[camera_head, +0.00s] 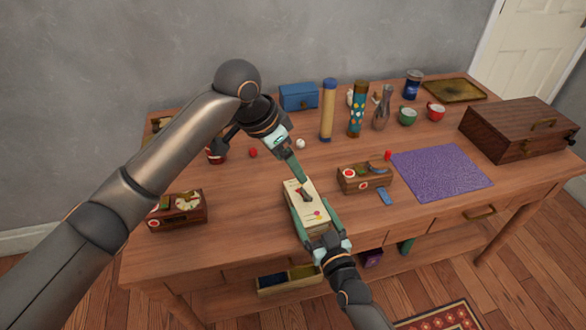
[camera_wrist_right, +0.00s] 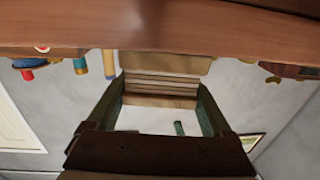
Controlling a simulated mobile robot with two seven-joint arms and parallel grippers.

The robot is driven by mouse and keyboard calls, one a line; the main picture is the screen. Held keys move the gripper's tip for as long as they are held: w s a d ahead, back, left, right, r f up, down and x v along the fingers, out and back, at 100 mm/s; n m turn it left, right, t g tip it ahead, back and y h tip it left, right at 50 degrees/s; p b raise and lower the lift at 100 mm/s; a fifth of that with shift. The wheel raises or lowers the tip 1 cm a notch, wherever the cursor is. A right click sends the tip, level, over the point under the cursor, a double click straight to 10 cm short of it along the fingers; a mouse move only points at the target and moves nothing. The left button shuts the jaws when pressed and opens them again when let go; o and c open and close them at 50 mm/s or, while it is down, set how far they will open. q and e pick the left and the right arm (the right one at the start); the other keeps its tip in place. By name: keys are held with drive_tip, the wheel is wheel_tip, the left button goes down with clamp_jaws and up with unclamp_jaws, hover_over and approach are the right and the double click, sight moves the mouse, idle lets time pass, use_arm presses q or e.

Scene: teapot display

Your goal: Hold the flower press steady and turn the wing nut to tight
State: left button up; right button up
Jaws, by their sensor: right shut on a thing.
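The flower press (camera_head: 317,217), a cream block with small red and pink marks on its top, lies near the table's front edge. A small dark wing nut (camera_head: 307,195) is on its top. My right gripper (camera_head: 313,224) is shut on the press from the front, one green finger along each side. In the right wrist view the press's layered tan edge (camera_wrist_right: 160,88) lies between the fingers of my right gripper (camera_wrist_right: 160,97). My left gripper (camera_head: 301,180) points down with its tips at the wing nut. Its tips are too small to tell whether they grip it.
A wooden box (camera_head: 365,179) and a blue block (camera_head: 385,197) lie right of the press, then a purple mat (camera_head: 442,172). Another wooden box (camera_head: 177,211) is at left. Tubes, cups and a blue box (camera_head: 299,97) stand behind. The table is bare between the left box and press.

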drive_tip(key=shift+r, duration=0.1)
drive_tip(key=o, duration=1.5)
